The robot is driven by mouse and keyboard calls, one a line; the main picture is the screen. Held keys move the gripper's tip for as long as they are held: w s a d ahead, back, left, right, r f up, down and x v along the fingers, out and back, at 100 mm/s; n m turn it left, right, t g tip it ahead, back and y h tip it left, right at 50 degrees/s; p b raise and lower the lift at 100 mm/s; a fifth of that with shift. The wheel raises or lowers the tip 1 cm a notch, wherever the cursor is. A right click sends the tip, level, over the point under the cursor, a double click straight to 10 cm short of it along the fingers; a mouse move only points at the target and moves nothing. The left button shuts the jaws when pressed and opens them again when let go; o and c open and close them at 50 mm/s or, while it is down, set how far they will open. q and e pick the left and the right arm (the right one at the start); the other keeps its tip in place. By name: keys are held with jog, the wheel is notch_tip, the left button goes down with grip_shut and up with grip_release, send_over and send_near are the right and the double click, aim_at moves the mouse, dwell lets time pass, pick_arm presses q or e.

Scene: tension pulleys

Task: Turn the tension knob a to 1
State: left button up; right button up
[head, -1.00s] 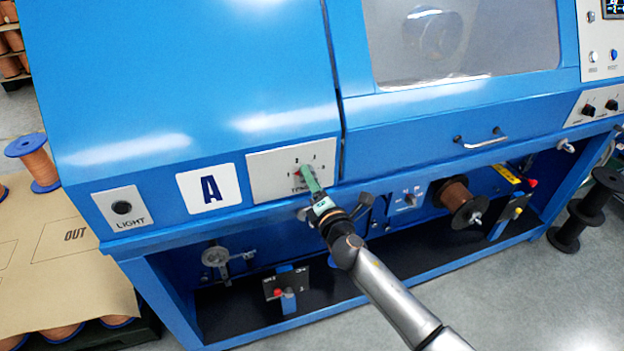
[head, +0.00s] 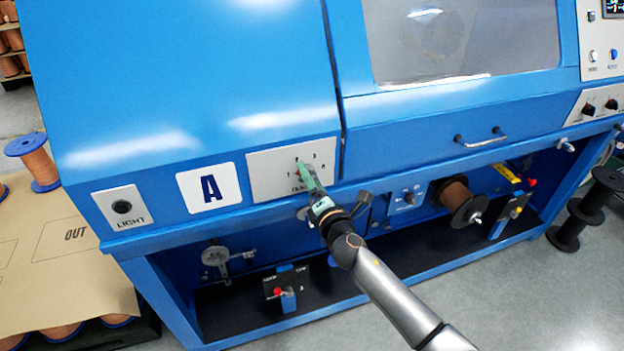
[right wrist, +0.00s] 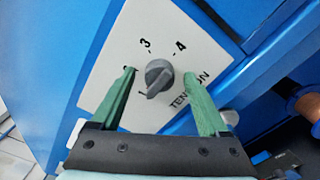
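The tension panel (head: 262,178) is a white plate beside the large letter A on the blue machine. In the right wrist view, the grey tension knob (right wrist: 158,76) sits on this panel (right wrist: 194,48), with the marks 3 and 4 above it. Its raised bar slants down-left, toward a mark that looks like 1. My right gripper (head: 304,170) is at the panel. Its green fingers, seen in the right wrist view (right wrist: 160,74), are spread on either side of the knob, with a gap on each side. The left finger covers part of the mark 2. My left gripper is not in view.
A light switch plate (head: 121,208) is left of the A label (head: 209,188). Below the panel, the machine's open bay holds a copper spool (head: 455,196) and a lever plate (head: 286,287). A door handle (head: 483,139) sticks out to the right.

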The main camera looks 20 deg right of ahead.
jog(key=shift+s, duration=0.15)
jog(key=s, duration=1.2)
jog(key=shift+s+d, duration=0.15)
jog(key=shift+d, duration=0.1)
jog(key=s+f+m+g, duration=0.5)
jog(key=s+f+m, duration=0.5)
jog(key=f, duration=0.4)
jog(key=shift+a+m+y, duration=0.15)
jog(key=shift+m+y, duration=0.15)
jog(key=shift+m, duration=0.6)
jog(key=s+f+m+g, duration=0.1)
jog(key=s+f+m, duration=0.1)
jog(key=s+m, duration=0.1)
jog(key=s+a+f+m+g, duration=0.1)
jog(key=s+f+m, duration=0.2)
jog(key=s+m, duration=0.1)
jog(key=s+f+m+g+y, duration=0.1)
jog(key=s+f+m, duration=0.1)
jog(key=s+m, duration=0.1)
jog(key=shift+s+a+f+m+g+p, duration=0.15)
jog(key=shift+s+a+m+g+p, duration=0.05)
jog(key=shift+s, duration=0.2)
jog(key=shift+s+a+f+m+g+p, duration=0.1)
jog(key=shift+s+a+m+g+p, duration=0.1)
jog(key=shift+s, duration=0.15)
jog(key=shift+c, duration=0.3)
